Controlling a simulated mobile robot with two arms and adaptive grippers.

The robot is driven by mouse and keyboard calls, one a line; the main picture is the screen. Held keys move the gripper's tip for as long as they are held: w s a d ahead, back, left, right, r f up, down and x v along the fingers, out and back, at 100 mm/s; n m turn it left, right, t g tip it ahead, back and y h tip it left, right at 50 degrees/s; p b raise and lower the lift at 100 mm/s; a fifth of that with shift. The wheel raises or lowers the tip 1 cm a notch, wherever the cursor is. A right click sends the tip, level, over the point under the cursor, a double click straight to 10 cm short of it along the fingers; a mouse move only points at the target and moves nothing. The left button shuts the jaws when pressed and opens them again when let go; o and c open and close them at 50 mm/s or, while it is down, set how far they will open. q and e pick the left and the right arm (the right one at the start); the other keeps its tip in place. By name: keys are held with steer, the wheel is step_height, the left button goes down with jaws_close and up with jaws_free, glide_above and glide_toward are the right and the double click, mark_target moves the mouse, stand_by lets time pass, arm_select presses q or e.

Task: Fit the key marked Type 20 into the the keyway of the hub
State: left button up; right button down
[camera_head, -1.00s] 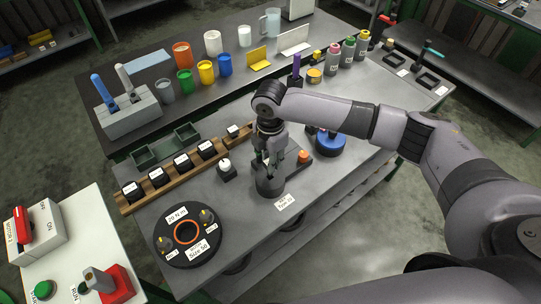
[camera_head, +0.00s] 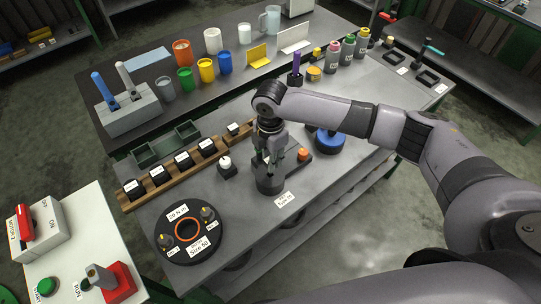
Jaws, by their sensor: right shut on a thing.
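My right gripper (camera_head: 267,161) points down over the dark grey hub (camera_head: 271,184), a short upright cylinder on the near bench. It is shut on a small piece, apparently the key, which the fingers mostly hide. Its marking cannot be read, and I cannot tell whether it touches the hub. The keyway is too small or hidden to make out. A white label (camera_head: 284,199) lies in front of the hub, its text hard to read. My left gripper is not in view.
A wooden rack (camera_head: 172,180) with several black labelled blocks is on the left. A black disc (camera_head: 188,254) with an orange ring lies at the front. A white-topped black block (camera_head: 227,168), an orange-topped part (camera_head: 303,154) and a blue round part (camera_head: 330,143) stand near the hub.

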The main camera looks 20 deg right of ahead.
steer(key=shift+r, duration=0.1)
stand_by(0.6)
steer(key=shift+p, duration=0.35)
steer(key=shift+p, duration=0.4)
stand_by(0.3)
steer(key=shift+f+b, duration=1.4)
steer(key=shift+f, duration=1.6)
steer(key=c, duration=1.3)
jaws_free()
steer(key=shift+r, duration=0.1)
step_height(320, 180, up, 12)
